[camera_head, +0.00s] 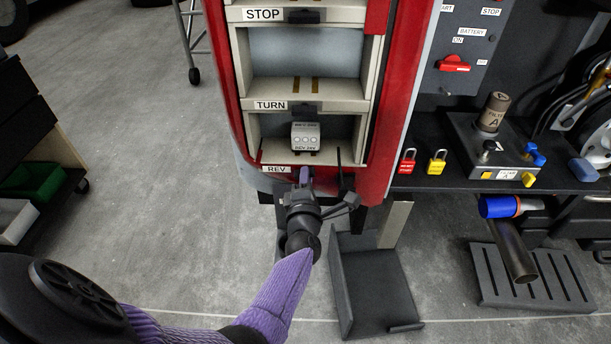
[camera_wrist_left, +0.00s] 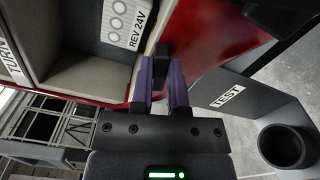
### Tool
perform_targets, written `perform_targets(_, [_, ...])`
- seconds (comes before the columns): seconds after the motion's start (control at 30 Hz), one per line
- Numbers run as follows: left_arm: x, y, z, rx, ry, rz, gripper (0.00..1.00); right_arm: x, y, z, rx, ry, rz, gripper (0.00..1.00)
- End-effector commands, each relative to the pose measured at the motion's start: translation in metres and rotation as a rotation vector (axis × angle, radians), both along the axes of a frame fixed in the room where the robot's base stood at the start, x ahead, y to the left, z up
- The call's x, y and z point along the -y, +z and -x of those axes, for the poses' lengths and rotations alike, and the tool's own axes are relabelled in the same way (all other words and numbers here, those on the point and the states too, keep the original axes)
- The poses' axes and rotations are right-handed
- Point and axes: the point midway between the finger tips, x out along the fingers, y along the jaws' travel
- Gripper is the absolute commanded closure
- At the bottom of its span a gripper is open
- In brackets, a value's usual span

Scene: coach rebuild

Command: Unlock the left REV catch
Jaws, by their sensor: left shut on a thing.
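The REV compartment is the lowest one in the red lamp housing, marked by a REV label (camera_head: 277,169) on its lower lip. My left gripper (camera_head: 305,176) is at that lip, just right of the label. In the left wrist view its two purple fingers (camera_wrist_left: 162,80) are closed on a small dark catch (camera_wrist_left: 161,58) at the edge of the compartment. The fingers hide most of the catch, so I cannot tell its lock position. A white lamp module (camera_head: 305,137) marked REV 24V sits inside the compartment. My right gripper is not in view.
The TURN catch (camera_head: 304,106) and STOP catch (camera_head: 303,15) are on the lips above. A grey angled tray (camera_head: 375,285) stands below the housing.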

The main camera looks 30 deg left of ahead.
Motion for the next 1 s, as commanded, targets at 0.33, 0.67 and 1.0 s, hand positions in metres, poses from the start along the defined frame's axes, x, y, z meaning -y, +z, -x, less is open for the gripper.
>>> perform_targets(0.33, [0.0008, -0.0011, 0.0000, -0.107, -0.001, -0.170, 1.00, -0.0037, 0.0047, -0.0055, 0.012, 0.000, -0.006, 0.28])
perform_targets(0.67, [0.0009, -0.0022, 0.0000, -0.146, -0.002, -0.232, 1.00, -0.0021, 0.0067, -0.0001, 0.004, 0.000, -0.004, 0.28])
perform_targets(1.0, [0.0012, -0.0027, 0.0001, -0.150, -0.003, -0.239, 1.00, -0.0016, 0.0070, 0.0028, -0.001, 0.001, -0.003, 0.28])
